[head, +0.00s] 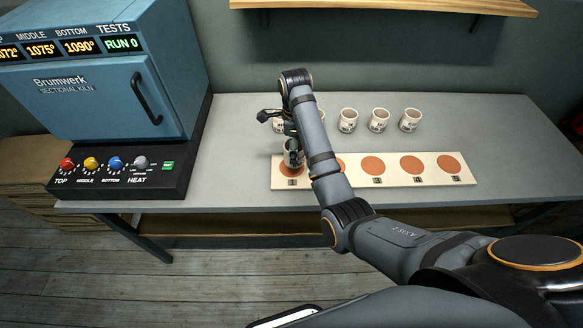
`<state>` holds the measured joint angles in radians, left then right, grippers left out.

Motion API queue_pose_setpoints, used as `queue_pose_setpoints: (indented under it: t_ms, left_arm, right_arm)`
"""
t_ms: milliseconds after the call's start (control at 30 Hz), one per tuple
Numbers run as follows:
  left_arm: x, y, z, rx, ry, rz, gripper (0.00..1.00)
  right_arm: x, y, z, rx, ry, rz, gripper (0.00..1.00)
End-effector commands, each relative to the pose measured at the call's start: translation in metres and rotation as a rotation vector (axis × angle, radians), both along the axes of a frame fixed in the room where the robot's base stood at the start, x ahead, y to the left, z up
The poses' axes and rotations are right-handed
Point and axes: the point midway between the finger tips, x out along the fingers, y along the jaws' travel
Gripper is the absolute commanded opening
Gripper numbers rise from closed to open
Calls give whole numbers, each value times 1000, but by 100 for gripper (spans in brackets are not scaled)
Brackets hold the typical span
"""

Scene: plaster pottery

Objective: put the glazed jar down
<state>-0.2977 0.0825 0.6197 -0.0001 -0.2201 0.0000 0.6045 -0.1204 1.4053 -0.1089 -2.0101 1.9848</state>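A small pale jar (286,159) with dark markings is at the first terracotta spot, at the left end of the cream board (333,181). My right gripper (292,148) points down at this jar, with a dark finger over its front. The jar looks upright. At this size I cannot tell whether the fingers grip it or whether its base touches the spot. My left gripper is not in view.
Several similar jars, such as this one (379,120), stand in a row behind the board. The board's other visible spots are empty. A blue kiln (95,100) stands at the left. A wooden shelf (390,5) hangs above. The grey tabletop (480,125) is clear at right.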

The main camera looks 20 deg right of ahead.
Motion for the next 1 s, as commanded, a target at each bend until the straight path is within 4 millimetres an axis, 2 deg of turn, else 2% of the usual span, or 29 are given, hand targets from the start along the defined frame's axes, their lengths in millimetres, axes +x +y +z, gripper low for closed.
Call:
queue_pose_setpoints:
  t_ms: [33,300,400,467,600,933,967,1000]
  left_arm:
    - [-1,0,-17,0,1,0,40]
    - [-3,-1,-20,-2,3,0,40]
    - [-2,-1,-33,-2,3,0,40]
    - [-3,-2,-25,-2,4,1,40]
    - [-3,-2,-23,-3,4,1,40]
    - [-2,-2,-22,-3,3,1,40]
    - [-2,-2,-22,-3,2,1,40]
    - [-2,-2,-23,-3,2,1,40]
  right_arm:
    - [5,1,-12,-1,-2,0,24]
    - [14,2,-16,0,-1,0,24]
    - [20,3,-28,0,-1,0,24]
    - [18,3,-33,-1,4,0,24]
    - [19,3,-51,0,0,0,24]
    - [19,3,-54,0,0,0,24]
    - [19,3,-55,0,-1,0,64]
    - [19,3,-55,0,-1,-1,70]
